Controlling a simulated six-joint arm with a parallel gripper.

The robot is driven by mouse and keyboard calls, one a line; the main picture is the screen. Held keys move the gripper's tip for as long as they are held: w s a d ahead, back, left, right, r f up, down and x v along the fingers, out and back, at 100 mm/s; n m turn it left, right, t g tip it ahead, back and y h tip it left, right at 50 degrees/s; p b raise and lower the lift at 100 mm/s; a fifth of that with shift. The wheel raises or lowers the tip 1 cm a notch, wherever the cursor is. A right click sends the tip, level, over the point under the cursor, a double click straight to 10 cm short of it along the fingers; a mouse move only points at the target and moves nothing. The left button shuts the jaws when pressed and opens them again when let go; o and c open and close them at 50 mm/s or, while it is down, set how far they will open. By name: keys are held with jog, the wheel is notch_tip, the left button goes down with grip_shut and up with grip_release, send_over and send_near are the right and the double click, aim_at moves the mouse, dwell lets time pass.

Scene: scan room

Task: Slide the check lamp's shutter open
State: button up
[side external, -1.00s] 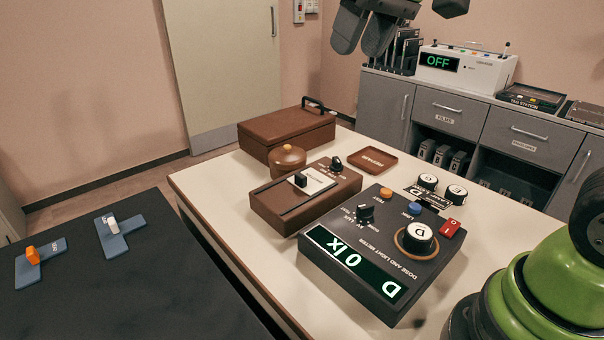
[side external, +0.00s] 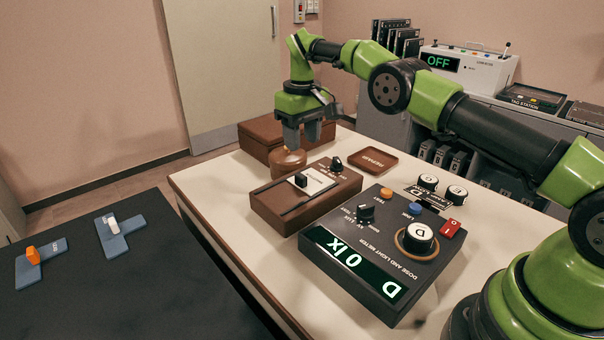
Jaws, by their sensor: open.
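The check lamp appears to be the brown box (side external: 270,209) on the pale table, with a slotted top, a whitish plate (side external: 312,184) and a small black shutter knob (side external: 301,180). A black switch knob (side external: 337,163) stands at its far right end. My gripper (side external: 302,145) is open and empty, pointing down behind the box, above and beside the round brown lidded pot (side external: 288,162). It is apart from the shutter knob. Whether a finger touches the pot cannot be told.
A dark dose and light meter (side external: 345,265) reading "0 lx" stands right of the box. A brown case (side external: 262,138) is behind the pot. A brown repair tray (side external: 372,160) and two round white-topped pieces (side external: 428,181) lie to the right. The table's left strip is clear.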

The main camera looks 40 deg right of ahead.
aim_at(301, 176)
notch_tip(301, 176, down, 9)
jog(key=shift+f, duration=0.1)
dwell(0.3)
jog(key=shift+a, duration=0.1)
grip_shut()
